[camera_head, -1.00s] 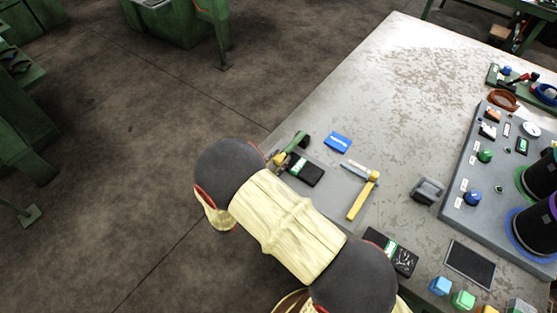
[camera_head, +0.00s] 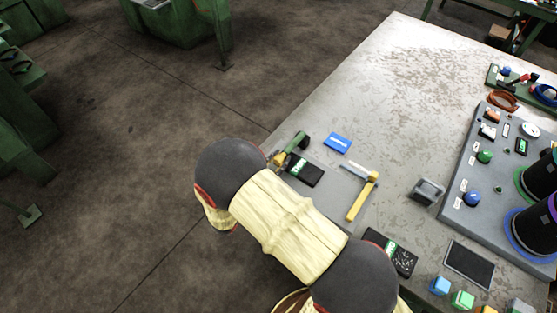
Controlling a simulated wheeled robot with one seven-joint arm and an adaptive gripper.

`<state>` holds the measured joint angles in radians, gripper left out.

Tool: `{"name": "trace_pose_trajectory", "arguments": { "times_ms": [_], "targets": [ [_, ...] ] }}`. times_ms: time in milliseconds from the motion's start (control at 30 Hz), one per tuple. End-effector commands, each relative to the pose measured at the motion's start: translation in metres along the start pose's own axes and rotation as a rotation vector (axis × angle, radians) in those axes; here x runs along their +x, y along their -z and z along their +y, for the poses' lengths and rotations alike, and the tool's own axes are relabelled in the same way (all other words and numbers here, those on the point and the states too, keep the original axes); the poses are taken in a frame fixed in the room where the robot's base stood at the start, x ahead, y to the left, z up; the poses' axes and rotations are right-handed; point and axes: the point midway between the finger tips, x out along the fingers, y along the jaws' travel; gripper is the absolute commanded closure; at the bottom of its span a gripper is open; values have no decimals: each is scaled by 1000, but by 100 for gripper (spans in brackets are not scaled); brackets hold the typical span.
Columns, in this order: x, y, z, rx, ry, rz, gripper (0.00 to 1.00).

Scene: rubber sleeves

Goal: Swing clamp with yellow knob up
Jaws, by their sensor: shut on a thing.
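A green clamp arm (camera_head: 293,147) stands at the table's left edge, just beyond my arm. It slants up to the right, with a dark end at its upper right and a small yellow part (camera_head: 279,158) at its lower left. I cannot tell for sure whether this yellow part is the knob. A second fixture has a yellow bar (camera_head: 361,199) and a silver rod; it lies to the right on the grey plate. My pale arm with dark joints covers the near side of the clamp. My gripper is hidden behind it.
A black box with a green label (camera_head: 305,174) sits right beside the green clamp. A blue card (camera_head: 338,143) lies behind it. A grey block (camera_head: 427,191), a black tray (camera_head: 400,259) and a large grey panel (camera_head: 470,175) stand further right. Bare floor lies left.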

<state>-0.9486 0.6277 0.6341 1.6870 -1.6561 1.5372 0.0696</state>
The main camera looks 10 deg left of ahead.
Motion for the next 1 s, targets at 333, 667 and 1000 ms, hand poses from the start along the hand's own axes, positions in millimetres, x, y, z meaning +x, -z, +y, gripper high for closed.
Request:
{"name": "trace_pose_trajectory", "arguments": {
  "times_ms": [333, 667, 1000],
  "targets": [
    [2, -33, 9, 3, 43, 164, 100],
    [15, -73, 20, 6, 116, 429, 100],
    [37, -103, 28, 5, 184, 682, 100]
  ]
}}
